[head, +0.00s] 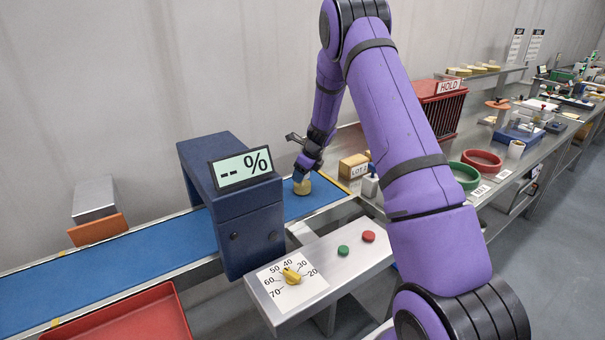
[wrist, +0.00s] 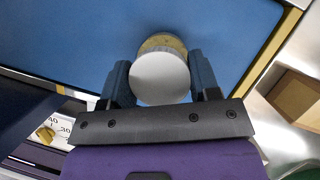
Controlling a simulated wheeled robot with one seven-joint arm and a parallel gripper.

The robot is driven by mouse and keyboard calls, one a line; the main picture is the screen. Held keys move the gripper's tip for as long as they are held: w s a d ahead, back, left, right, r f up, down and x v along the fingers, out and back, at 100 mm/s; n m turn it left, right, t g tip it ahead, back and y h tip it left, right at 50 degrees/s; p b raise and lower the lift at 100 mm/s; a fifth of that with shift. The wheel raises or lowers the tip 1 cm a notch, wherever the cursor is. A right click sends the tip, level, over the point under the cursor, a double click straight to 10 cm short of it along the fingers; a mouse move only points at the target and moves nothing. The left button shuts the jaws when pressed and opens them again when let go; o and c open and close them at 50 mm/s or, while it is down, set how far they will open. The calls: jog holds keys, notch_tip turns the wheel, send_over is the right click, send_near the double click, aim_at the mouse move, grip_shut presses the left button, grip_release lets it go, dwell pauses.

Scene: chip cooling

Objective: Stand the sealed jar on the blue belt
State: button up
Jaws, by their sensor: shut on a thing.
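The sealed jar (wrist: 160,79) has a round white lid and a yellowish body. In the wrist view it sits between the two fingers of my gripper (wrist: 163,82), which are shut on it. In the head view the jar (head: 302,186) shows below my gripper (head: 303,177), over the right end of the blue belt (head: 158,249), just right of the dark blue arch. It looks upright. The blue belt fills much of the wrist view (wrist: 60,35) behind the jar. I cannot tell for sure whether the jar's base touches the belt.
The blue arch with a "-- %" display (head: 243,168) spans the belt close to the left of my gripper. A dial (head: 291,276) and green and red buttons (head: 343,250) are in front. A cardboard box (head: 353,166) and a white bottle (head: 370,184) stand to the right.

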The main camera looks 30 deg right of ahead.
jog(key=o, duration=1)
jog(key=shift+f, duration=0.1)
jog(key=v, duration=1.2)
jog(key=s+a+r+n, duration=0.8)
jog(key=s+r, duration=0.1)
jog(key=r, duration=0.1)
jog(key=s+a+r+n, duration=0.7)
jog(key=s+r, duration=0.2)
jog(key=r, duration=0.1)
jog(key=s+a+r+n+h, duration=0.1)
jog(key=s+a+n, duration=0.1)
jog(key=s+n, duration=0.5)
jog(key=s+a+r+n+t+h, duration=0.1)
jog(key=s+a+n, duration=0.2)
jog(key=s+n, duration=0.5)
jog(key=s, duration=0.8)
jog(key=shift+a+r, duration=0.3)
